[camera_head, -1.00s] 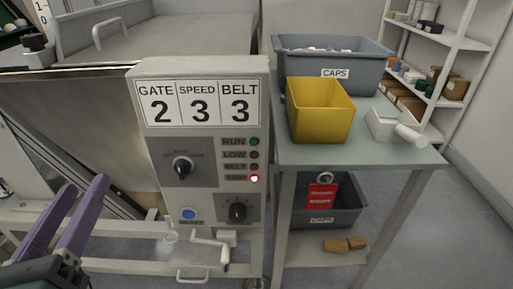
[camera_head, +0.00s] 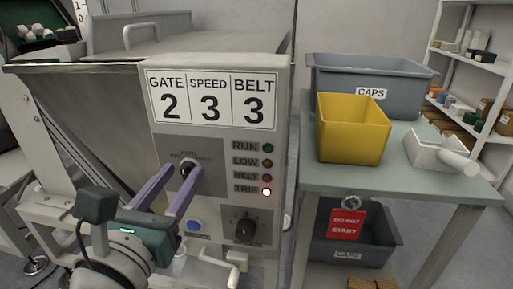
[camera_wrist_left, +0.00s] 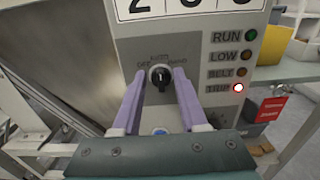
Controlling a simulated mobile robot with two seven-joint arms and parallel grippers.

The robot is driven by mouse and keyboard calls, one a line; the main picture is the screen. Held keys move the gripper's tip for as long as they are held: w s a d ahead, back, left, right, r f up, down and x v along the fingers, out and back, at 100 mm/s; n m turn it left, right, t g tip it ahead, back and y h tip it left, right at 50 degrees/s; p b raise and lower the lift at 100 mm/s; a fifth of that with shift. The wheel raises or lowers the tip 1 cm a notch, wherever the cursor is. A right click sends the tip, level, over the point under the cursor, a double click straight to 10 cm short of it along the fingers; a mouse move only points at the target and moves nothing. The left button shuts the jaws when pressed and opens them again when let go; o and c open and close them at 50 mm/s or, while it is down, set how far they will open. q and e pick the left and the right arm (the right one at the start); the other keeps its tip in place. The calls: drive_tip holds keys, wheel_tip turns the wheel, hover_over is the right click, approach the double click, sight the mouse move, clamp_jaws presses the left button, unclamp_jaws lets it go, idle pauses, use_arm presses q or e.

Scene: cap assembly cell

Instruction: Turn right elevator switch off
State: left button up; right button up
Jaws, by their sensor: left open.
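A grey control panel (camera_head: 214,145) carries a black rotary switch (camera_head: 188,168) with small position labels on its upper plate. In the left wrist view the switch (camera_wrist_left: 159,76) shows between my fingertips, with its pointer standing about upright; labels above it are small. My left gripper (camera_head: 178,180) is open, its two purple fingers pointing at the switch, one on each side. I cannot tell whether they touch it. A second black knob (camera_head: 245,228) sits lower right, beside a blue button (camera_head: 194,225). My right gripper is not in view.
The red TRIP lamp (camera_head: 266,192) is lit; the other lamps look dark. A table (camera_head: 400,180) at the right holds a yellow bin (camera_head: 352,130) and a grey CAPS bin (camera_head: 365,80). A crank handle (camera_head: 222,262) juts out low on the panel.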

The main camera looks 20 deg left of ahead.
use_arm(q)
drive_tip(key=shift+w, duration=0.15)
clamp_jaws()
idle(0.6)
drive_tip(key=n+b, duration=0.1)
drive_tip(key=n, duration=0.1)
drive_tip(key=n+b, duration=0.1)
drive_tip(key=n, duration=0.1)
drive_tip(key=shift+a+f+b, duration=0.15)
drive_tip(key=shift+a+b, duration=0.05)
drive_tip(key=shift+b, duration=0.1)
drive_tip(key=n+b, duration=0.2)
drive_tip(key=n, duration=0.2)
drive_tip(key=shift+a+n+b, duration=0.15)
drive_tip(key=shift+n+b, duration=0.2)
drive_tip(key=shift+n, duration=0.05)
